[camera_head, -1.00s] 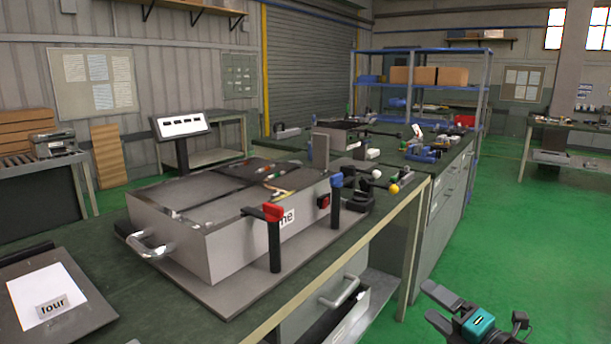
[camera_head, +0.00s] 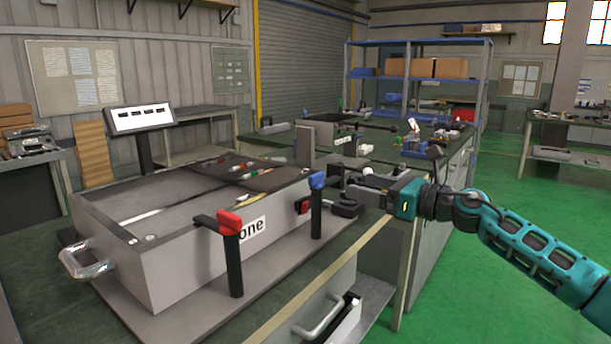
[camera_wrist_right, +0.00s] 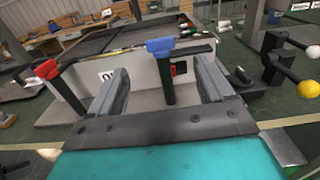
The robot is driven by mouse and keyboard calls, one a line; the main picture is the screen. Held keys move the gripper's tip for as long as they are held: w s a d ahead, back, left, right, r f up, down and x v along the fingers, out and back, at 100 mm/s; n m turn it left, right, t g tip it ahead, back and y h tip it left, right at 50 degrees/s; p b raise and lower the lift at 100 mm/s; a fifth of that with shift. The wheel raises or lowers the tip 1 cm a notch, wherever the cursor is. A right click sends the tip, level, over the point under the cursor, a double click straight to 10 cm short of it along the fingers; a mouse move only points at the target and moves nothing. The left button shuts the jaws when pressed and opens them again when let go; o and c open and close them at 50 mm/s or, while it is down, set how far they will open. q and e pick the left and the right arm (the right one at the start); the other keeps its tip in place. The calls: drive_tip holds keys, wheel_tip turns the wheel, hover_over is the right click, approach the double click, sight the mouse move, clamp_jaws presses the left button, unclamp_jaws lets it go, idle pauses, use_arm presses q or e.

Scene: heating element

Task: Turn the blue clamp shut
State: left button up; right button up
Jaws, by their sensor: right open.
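The blue clamp (camera_head: 317,181) is a blue-headed handle on a black post at the front right corner of the grey box labelled "one" (camera_head: 172,262). It also shows in the right wrist view (camera_wrist_right: 160,46), its post between my open fingers. My right gripper (camera_head: 352,180) reaches in from the right in the head view, just right of the blue clamp. In the right wrist view the gripper (camera_wrist_right: 165,90) is open, with a finger on each side of the post and nothing held. I cannot tell whether the fingers touch it. My left gripper is not in view.
A red-headed clamp (camera_head: 230,222) stands left of the blue one, also seen in the right wrist view (camera_wrist_right: 46,69). A red switch (camera_head: 303,206) sits on the box front. Yellow (camera_wrist_right: 308,88) and white (camera_wrist_right: 312,52) knobs stand to the right. Green floor lies open at right.

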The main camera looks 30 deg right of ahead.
sight(319, 176)
drive_tip(key=shift+p+x, duration=1.15)
drive_tip(key=shift+x, duration=5.25)
drive_tip(key=shift+c, duration=0.2)
drive_tip(key=c, duration=1.3)
drive_tip(key=shift+c, duration=0.4)
